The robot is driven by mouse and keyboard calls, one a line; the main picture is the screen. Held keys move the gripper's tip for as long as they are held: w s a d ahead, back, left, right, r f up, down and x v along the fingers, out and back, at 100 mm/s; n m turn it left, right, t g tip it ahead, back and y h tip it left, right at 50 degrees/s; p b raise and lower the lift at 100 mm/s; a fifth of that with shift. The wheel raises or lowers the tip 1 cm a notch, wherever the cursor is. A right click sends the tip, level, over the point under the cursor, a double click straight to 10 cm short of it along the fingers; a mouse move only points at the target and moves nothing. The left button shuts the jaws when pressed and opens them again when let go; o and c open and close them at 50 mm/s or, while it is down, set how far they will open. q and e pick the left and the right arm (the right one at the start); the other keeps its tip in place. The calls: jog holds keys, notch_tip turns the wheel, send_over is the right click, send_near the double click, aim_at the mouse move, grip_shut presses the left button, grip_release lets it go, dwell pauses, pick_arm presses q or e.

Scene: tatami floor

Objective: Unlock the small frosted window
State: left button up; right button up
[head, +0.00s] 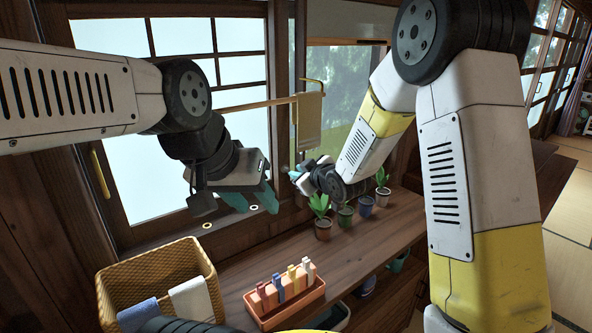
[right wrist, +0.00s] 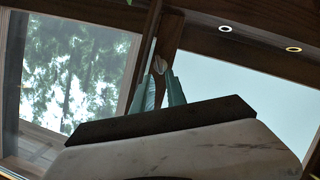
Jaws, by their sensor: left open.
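The frosted window (head: 140,165) has pale blue panes in a dark wooden frame, at the left of the head view. Its pale glass also shows in the right wrist view (right wrist: 240,95). My left gripper (head: 268,198) is open and empty in front of its lower right part, above the sill. My right gripper (head: 305,172) is beside the wooden post right of this window.
A wooden counter (head: 370,237) runs below, with several potted plants (head: 322,222), an orange tray (head: 285,305) of clips and a wicker basket (head: 155,272) with cloths. Two rings (head: 252,207) lie on the sill.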

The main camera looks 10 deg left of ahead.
aim_at(289, 170)
jog(key=x, duration=0.6)
jog(key=shift+w+a, duration=0.15)
jog(key=shift+w, duration=0.05)
grip_shut()
